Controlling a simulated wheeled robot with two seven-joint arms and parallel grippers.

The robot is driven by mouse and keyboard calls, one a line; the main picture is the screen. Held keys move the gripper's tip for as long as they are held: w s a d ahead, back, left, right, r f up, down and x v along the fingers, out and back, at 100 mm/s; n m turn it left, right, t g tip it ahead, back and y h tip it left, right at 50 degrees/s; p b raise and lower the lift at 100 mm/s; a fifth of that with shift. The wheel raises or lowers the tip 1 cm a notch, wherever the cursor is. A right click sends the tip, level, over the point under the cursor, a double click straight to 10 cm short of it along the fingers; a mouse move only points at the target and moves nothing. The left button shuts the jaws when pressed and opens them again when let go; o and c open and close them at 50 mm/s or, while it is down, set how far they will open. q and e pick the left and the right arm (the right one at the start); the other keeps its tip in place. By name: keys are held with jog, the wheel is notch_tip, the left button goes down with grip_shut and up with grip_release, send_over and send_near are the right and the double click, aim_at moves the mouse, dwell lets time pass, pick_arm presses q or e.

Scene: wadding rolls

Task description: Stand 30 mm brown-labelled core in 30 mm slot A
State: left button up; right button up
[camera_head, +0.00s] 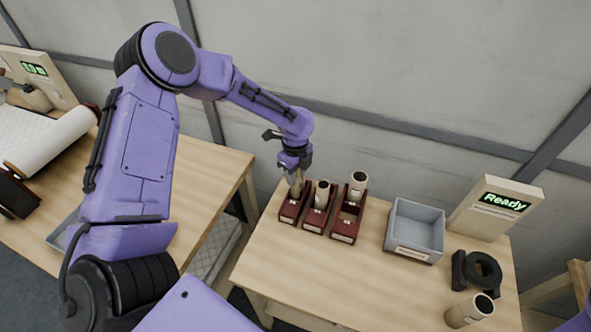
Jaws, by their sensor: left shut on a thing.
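My left gripper (294,176) points down over the leftmost dark red slotted rack (287,217) on the right-hand table. It is shut on a tan core (296,189), which stands about upright at the rack's back part. I cannot tell whether the core is seated in the slot or just above it. The core's label colour and the rack's lettering are too small to read. Two similar racks stand beside it: the middle one holds a core (321,195), and the right one holds a core (357,184) at its back. My right gripper is not in view.
A grey open bin (393,235) stands right of the racks. The table's front middle is clear. A white roll (55,140) lies on the left table.

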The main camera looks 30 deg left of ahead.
pick_arm(q)
jog(key=f, duration=0.2)
jog(key=f+b, duration=0.1)
jog(key=shift+w, duration=0.25)
jog(key=shift+s+f+b, duration=0.15)
jog(key=shift+f+b, duration=0.4)
jog(key=shift+f, duration=0.45)
jog(key=o, duration=1.1)
